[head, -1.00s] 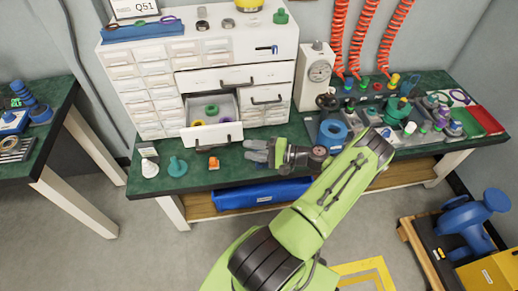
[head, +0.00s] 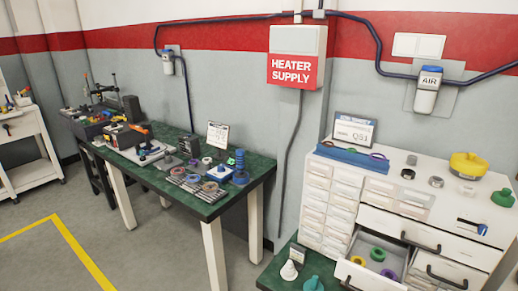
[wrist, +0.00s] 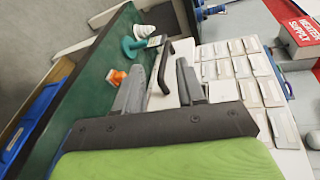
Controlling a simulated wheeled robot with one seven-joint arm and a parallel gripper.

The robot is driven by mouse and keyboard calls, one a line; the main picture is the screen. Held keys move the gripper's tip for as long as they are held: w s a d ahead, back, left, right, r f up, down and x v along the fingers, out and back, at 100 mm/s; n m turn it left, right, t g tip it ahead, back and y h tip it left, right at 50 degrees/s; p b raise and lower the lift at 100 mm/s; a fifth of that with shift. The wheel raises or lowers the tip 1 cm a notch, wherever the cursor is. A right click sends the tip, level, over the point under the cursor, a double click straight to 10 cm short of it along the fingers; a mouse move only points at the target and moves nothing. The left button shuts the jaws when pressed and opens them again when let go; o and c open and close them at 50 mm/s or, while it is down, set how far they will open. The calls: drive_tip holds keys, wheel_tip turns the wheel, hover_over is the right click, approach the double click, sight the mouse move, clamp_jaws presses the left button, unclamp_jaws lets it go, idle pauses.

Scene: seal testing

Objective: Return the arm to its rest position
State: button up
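My gripper (wrist: 160,78) shows in the wrist view with its two grey fingers apart and nothing between them. It is close to the white drawer cabinet (wrist: 228,90), and a black drawer handle (wrist: 164,66) shows just beyond the fingertips. My arm and gripper are outside the head view. There, the cabinet (head: 322,205) stands at the right with one drawer (head: 372,274) pulled open. Green and purple rings (head: 378,254) lie in that drawer.
In the wrist view, an orange piece (wrist: 116,77), a teal part (wrist: 131,46) and a white cone (wrist: 144,31) stand on the green bench top (wrist: 85,85) beside the gripper. A blue bin (wrist: 28,120) is below. Open floor (head: 150,245) shows in the head view.

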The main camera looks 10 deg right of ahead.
drive_tip(key=w+a+r+n+g+h+p, duration=0.1)
drive_tip(key=w+a+r+n+g+p, duration=0.25)
drive_tip(key=a+r, duration=0.5)
drive_tip(key=w+a+r+n+g+h, duration=0.25)
drive_tip(key=a+r+n+g, duration=0.25)
drive_tip(key=a+r+g, duration=0.3)
drive_tip(key=s+a+r+n+t+h+p, duration=0.3)
drive_tip(key=s+a+r+n+t+h, duration=0.1)
drive_tip(key=s+a+r, duration=0.8)
drive_tip(key=shift+s+a+r+n, duration=0.35)
drive_tip(key=shift+s+r+n, duration=0.4)
drive_tip(key=shift+s, duration=0.1)
